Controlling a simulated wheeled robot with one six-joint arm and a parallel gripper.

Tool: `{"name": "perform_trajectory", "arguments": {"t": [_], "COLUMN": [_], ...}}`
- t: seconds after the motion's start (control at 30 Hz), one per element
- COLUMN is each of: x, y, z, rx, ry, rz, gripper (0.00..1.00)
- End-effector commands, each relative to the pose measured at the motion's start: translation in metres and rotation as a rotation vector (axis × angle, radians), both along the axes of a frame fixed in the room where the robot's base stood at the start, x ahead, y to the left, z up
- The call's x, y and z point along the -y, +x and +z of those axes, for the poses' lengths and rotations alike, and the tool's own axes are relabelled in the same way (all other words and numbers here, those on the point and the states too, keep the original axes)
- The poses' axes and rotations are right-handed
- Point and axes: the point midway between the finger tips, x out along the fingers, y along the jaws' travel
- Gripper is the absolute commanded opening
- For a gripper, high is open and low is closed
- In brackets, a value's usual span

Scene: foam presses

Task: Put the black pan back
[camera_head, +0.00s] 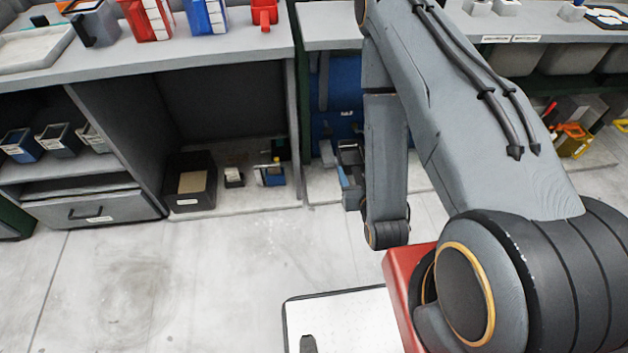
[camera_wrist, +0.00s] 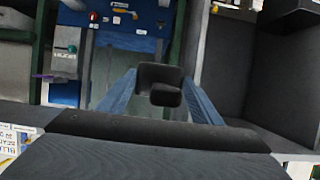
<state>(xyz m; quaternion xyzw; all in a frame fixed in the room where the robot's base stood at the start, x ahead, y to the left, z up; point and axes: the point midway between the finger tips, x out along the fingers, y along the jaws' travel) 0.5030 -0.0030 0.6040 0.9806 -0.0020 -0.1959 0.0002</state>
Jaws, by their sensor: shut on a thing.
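My gripper (camera_wrist: 160,82) shows in the wrist view as two blue-grey fingers. They are shut on a small black piece with a stepped or hollow face, apparently the black pan (camera_wrist: 158,76). Most of it is hidden, so I cannot tell its full shape. In the head view my gripper (camera_head: 346,175) hangs low by the right end of the open bay under the left counter, in front of a blue panel (camera_head: 342,92). The arm hides part of it there, and the held piece is hard to make out.
A black bin (camera_head: 191,187) with a tan block stands in the bay, beside small items (camera_head: 233,177). Several small pans (camera_head: 60,140) sit on the left shelf above a grey drawer (camera_head: 97,211). Red (camera_head: 147,22) and blue (camera_head: 207,18) containers stand on the counter. The floor (camera_head: 170,280) is clear.

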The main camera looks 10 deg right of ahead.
Motion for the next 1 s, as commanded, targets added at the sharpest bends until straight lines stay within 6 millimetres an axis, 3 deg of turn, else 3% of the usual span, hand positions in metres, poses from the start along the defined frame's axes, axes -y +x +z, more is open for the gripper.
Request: {"name": "perform_trajectory", "arguments": {"t": [0.03, 0.2, 1.0], "x": [0.0, 0.001, 0.005], "y": [0.007, 0.026, 0.114], "z": [-0.021, -0.076, -0.324], "rx": [0.001, 0.001, 0.0], "ry": [0.0, 0.0, 0.001], "rz": [-0.001, 0.001, 0.003], "gripper": [0.34, 0.34, 0.34]}}
